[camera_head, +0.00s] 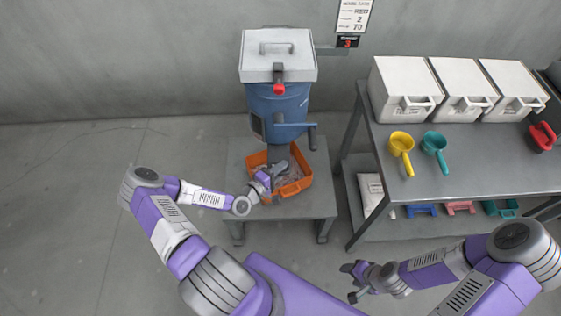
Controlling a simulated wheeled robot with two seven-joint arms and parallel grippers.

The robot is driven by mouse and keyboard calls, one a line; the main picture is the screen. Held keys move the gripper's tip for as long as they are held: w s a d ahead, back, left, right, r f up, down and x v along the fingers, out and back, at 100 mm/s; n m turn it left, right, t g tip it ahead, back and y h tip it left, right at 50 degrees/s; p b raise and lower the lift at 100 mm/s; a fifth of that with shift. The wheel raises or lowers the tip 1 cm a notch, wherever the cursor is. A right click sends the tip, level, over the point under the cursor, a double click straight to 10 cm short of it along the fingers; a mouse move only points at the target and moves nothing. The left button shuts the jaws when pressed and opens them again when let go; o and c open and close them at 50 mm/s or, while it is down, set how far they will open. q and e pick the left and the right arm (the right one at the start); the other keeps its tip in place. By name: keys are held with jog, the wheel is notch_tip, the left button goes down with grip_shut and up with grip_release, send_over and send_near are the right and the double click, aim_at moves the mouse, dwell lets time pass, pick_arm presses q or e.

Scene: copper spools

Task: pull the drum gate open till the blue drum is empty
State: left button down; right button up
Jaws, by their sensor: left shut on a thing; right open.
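The blue drum (262,105) stands against the back wall under a white lid, with a chute at its foot. My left gripper (277,174) is over the tray, right at the foot of the chute. It is shut on what appears to be the drum gate, which is mostly hidden by the fingers. How far the gate is open, and what is inside the drum, cannot be seen. My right gripper (352,282) is open and empty, low in front of the bench.
The drum's grey stand (318,207) holds the tray. A bench (390,185) at right carries white bins (462,75), a yellow scoop (401,143), a teal scoop (436,142) and a red scoop (542,136). The floor at left is clear.

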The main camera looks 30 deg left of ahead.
pick_arm(q)
jog(key=c, duration=1.1)
grip_release()
jog(key=shift+d+f, duration=0.1)
jog(key=shift+f, duration=0.1)
jog(key=shift+o, duration=0.2)
jog(key=shift+s+r, duration=0.1)
jog(key=v, duration=0.7)
jog(key=shift+s, duration=0.2)
